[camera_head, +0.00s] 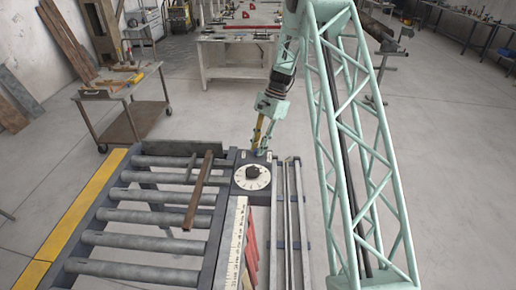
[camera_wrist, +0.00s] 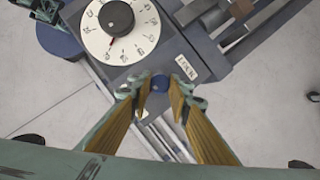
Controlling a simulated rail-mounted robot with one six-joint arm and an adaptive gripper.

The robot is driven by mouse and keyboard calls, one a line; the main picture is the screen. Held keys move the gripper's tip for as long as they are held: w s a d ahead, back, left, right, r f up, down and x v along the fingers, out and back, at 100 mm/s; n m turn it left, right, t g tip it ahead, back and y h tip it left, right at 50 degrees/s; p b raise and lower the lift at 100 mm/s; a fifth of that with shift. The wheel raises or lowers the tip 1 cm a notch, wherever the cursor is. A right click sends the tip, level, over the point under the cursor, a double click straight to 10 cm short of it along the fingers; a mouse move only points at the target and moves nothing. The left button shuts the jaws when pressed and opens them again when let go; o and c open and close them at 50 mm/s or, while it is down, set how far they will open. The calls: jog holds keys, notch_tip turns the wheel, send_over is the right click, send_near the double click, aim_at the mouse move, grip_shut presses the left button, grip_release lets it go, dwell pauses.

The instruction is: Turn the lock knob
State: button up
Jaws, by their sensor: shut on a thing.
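The lock knob (camera_wrist: 160,83) is a small blue round knob beside a label reading "LOCK" (camera_wrist: 187,68) in the wrist view. My gripper (camera_wrist: 160,90) has its two yellow-padded fingers on either side of the knob and is shut on it. In the head view my gripper (camera_head: 261,150) reaches down to the far edge of the dark dial box (camera_head: 240,157); the knob cannot be made out there. A white dial (camera_head: 251,177) with a black centre knob is on the box, and it also shows in the wrist view (camera_wrist: 138,40).
A roller conveyor (camera_head: 145,218) lies left of the box, with a brown bar (camera_head: 197,192) across its rollers. A white ruler strip (camera_head: 232,240) and metal rails (camera_head: 287,215) run toward the front. A cart (camera_head: 120,93) stands far left.

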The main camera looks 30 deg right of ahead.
jog(key=shift+n, duration=0.3)
jog(key=n, duration=0.2)
jog(key=n+g, duration=0.1)
jog(key=n, duration=0.1)
jog(key=shift+w+a+g+h, duration=0.1)
jog(key=shift+w+g+h, duration=0.1)
jog(key=shift+g+h, duration=0.1)
jog(key=n+g+h, duration=0.1)
jog(key=n, duration=0.3)
jog(key=shift+a+b, duration=0.1)
jog(key=shift+b, duration=0.2)
jog(key=n+h, duration=0.1)
jog(key=n, duration=0.1)
jog(key=n+h, duration=0.1)
jog(key=n, duration=0.2)
jog(key=shift+a+g, duration=0.1)
jog(key=shift+g, duration=0.3)
jog(key=n, duration=0.2)
jog(key=n+h+b, duration=0.1)
jog(key=n, duration=0.1)
jog(key=shift+a+h, duration=0.1)
jog(key=shift+h, duration=0.2)
jog(key=shift+n, duration=0.3)
jog(key=o, duration=0.9)
jog(key=shift+c, duration=0.2)
